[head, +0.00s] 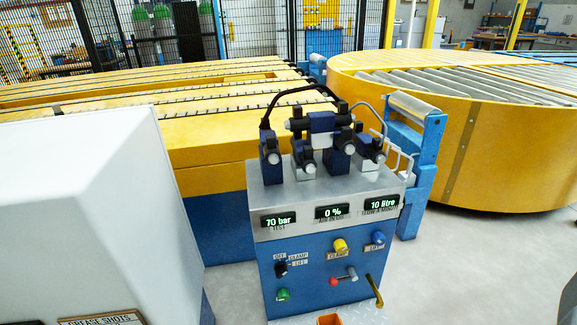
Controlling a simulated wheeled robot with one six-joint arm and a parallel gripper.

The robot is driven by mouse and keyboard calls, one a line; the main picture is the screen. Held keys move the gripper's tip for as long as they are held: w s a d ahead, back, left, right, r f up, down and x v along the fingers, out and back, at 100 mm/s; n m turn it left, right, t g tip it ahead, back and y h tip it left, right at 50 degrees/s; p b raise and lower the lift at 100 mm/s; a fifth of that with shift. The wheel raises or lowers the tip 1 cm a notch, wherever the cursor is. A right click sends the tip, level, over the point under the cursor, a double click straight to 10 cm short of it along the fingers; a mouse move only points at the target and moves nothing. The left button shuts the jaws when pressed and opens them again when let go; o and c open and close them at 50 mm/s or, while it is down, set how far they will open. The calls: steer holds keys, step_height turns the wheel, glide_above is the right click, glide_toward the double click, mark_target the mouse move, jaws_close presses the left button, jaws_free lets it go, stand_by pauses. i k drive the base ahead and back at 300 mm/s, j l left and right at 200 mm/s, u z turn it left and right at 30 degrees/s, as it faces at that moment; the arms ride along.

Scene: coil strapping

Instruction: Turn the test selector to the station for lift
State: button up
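The test selector (281,270) is a small black knob at the left of the blue front panel of the hydraulic unit (325,270). Small labels around it read OFF above, CLAMP at upper right and LIFT at right. I cannot tell which label the knob points to. A yellow knob (340,246) has a CLAMP label, and a blue knob (378,237) has a LIFT label. My gripper is not in view.
A green button (282,294), a red-tipped lever (335,281) and a brass handle (375,291) are near the selector. Displays (332,211) read 70 bar, 0 % and 10 litre. A white cabinet (90,220) stands left. Floor (470,270) is clear at right.

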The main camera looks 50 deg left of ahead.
mark_target(280, 268)
steer(key=u, duration=1.05)
